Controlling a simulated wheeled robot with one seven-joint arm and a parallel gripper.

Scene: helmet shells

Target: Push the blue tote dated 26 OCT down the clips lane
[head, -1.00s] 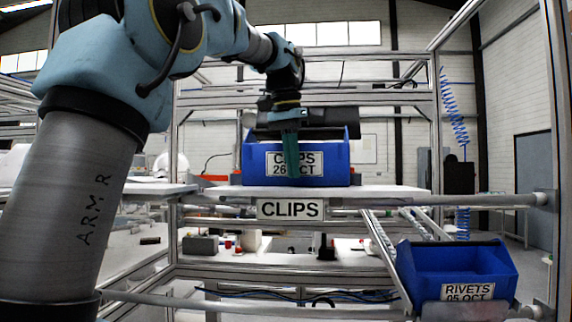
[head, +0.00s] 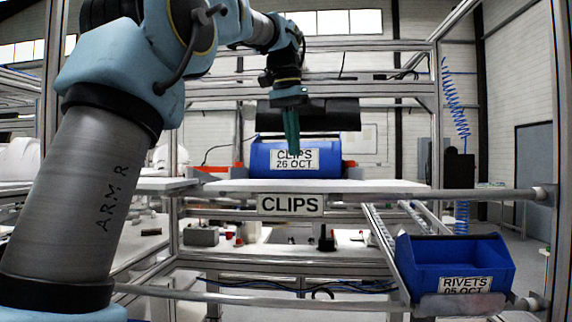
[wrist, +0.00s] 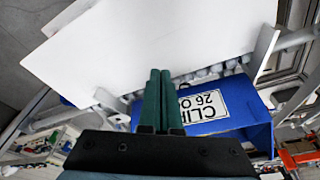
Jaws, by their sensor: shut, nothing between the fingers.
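The blue tote (head: 328,160) with the label CLIPS 26 OCT stands upright on the lane behind the white shelf front, above the CLIPS sign (head: 290,205). In the wrist view the tote (wrist: 240,133) lies past rollers, its label upside down and partly hidden. My gripper (head: 296,152) points down with its green fingers together and empty, in front of the tote's upper front and label. In the wrist view the fingers (wrist: 159,75) overlap the tote's left part. I cannot tell whether they touch it.
A second blue tote (head: 455,262), labelled RIVETS 05 OCT, sits on a lower sloped rail at the right. The white shelf front (head: 215,186) is bare. Small orange pieces (head: 239,170) flank the lane. A dark bar (head: 330,115) hangs above the tote.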

